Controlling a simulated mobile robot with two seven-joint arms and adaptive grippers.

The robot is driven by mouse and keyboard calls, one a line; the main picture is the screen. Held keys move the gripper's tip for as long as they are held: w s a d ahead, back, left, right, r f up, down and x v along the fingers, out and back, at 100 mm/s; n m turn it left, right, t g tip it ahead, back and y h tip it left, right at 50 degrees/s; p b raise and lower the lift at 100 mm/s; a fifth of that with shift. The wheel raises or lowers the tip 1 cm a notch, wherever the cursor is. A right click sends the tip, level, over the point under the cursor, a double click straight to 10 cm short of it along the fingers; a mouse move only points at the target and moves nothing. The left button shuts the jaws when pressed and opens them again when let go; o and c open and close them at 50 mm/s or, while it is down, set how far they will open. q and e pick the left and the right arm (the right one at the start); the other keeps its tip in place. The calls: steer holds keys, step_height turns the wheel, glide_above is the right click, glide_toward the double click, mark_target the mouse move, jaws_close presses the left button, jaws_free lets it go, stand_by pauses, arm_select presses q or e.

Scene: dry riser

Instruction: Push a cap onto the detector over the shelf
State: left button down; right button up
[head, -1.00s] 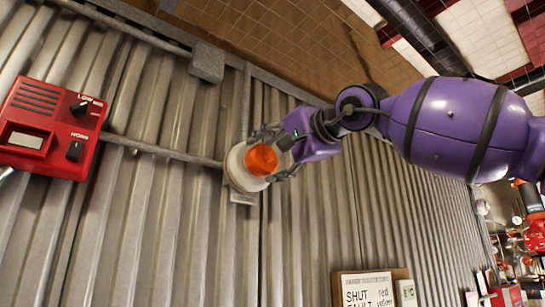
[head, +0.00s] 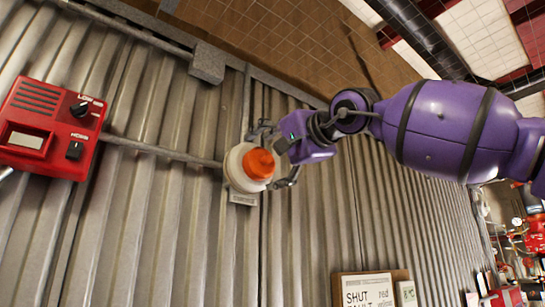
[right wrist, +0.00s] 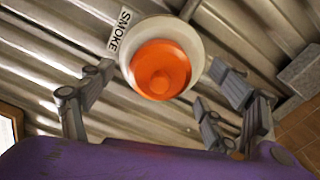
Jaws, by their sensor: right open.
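The detector (head: 236,168) is a round white body mounted on the corrugated metal wall. An orange cap (head: 260,164) sits against its face, on the side toward my right gripper. In the right wrist view the orange cap (right wrist: 161,68) lies within the white rim of the detector (right wrist: 133,45), beside a label reading SMOKE. My right gripper (head: 274,158) is open, with its fingers spread and apart from the cap. In the right wrist view the open right gripper (right wrist: 160,92) faces the cap. My left gripper is not in view.
A red control box (head: 48,128) with knobs is on the wall at the left. A conduit (head: 160,152) runs from it to the detector. A paper sign (head: 367,290) is at the lower right. A grey junction box (head: 207,63) is above.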

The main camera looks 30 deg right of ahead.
steer(key=s, duration=1.2)
steer(key=shift+d, duration=0.45)
